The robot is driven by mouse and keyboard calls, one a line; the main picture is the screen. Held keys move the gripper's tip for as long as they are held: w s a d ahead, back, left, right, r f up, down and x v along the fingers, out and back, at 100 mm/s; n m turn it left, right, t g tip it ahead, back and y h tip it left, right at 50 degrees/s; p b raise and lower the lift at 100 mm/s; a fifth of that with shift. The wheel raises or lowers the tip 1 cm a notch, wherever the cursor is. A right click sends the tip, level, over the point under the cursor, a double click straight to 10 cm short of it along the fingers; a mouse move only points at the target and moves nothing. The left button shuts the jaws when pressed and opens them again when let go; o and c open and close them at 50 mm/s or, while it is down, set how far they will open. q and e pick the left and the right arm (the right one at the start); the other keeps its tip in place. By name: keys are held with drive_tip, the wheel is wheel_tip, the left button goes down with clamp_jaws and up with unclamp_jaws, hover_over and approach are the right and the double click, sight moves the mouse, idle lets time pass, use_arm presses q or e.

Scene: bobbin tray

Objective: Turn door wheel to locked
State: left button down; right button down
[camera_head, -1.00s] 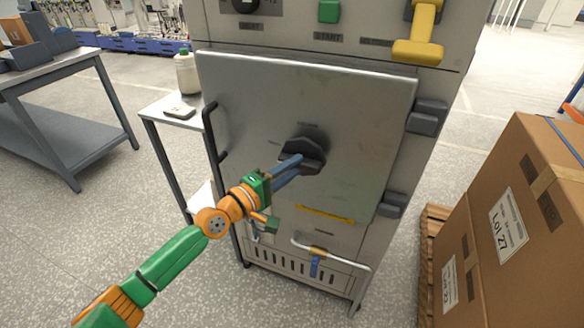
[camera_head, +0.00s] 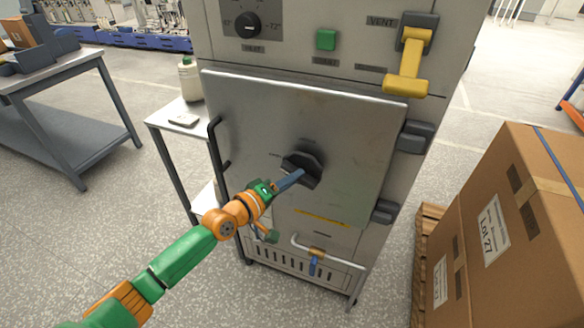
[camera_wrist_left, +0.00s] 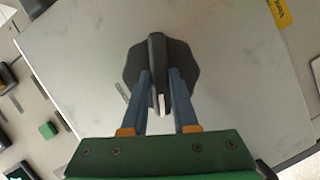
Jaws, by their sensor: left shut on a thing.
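The door wheel (camera_head: 304,167) is a black lobed knob with a raised grip bar, in the middle of the grey metal door (camera_head: 350,130). My left gripper (camera_head: 298,175) reaches it from the lower left, with its blue fingers shut on the grip bar. In the left wrist view the fingers flank the bar of the wheel (camera_wrist_left: 157,60), which has a white mark at its near end. Small lettering sits beside the wheel but is too blurred to read. My right gripper is not in view.
The cabinet has a dark dial (camera_head: 248,25), a green button (camera_head: 326,39) and a yellow lever (camera_head: 408,70) above the door. A door handle (camera_head: 217,150) is at its left edge. A side table (camera_head: 180,125) stands left; a large carton (camera_head: 480,220) stands right.

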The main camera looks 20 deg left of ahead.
use_arm(q)
drive_tip(key=shift+d+r+m+g+y+p, duration=0.2)
drive_tip(key=shift+m+y+p, duration=0.75)
drive_tip(key=shift+m+p, duration=0.85)
drive_tip(key=shift+d+f+m+g+y+p, duration=0.1)
drive_tip(key=shift+m+g+y+p, duration=0.15)
drive_tip(key=shift+m+y+p, duration=1.4)
drive_tip(key=shift+d+r+m+g+y+p, duration=0.2)
drive_tip(key=shift+m+p, duration=0.85)
drive_tip(key=shift+p, duration=1.6)
drive_tip(key=c, duration=0.7)
unclamp_jaws()
drive_tip(key=p+v, duration=0.1)
drive_tip(key=v, duration=0.6)
drive_tip(key=shift+p, duration=0.4)
